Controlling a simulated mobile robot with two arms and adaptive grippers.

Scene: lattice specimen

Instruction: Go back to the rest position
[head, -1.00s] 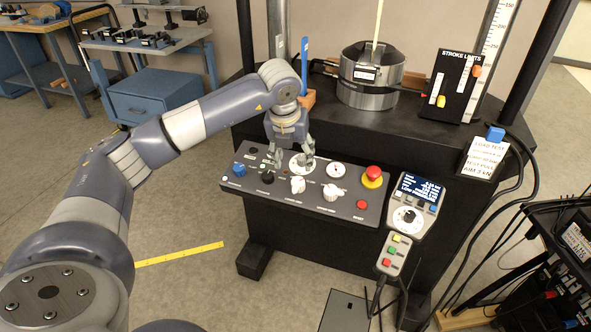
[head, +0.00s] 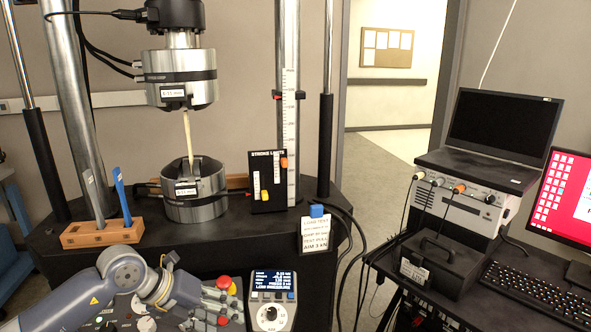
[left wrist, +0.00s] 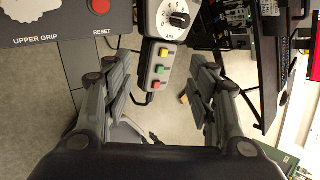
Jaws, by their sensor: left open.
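My left arm comes in from the lower left in the head view. Its gripper (head: 203,308) is low over the control panel, near the red emergency stop (head: 224,283). In the left wrist view the left gripper (left wrist: 158,75) has its fingers wide apart with nothing between them touching. The hand pendant (left wrist: 160,68), with yellow, green and red buttons, shows beyond the gap. A pale thin specimen (head: 188,133) stands upright between the upper grip (head: 180,75) and the lower grip (head: 196,205) of the testing machine. My right gripper is not in view.
A wooden block (head: 100,233) with a blue-handled tool stands left on the machine's black table. The display unit (head: 271,296) is right of my gripper. A stroke limits panel (head: 267,183) stands behind. A cart with a laptop (head: 497,130) and keyboard (head: 540,293) is at right, with hanging cables between.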

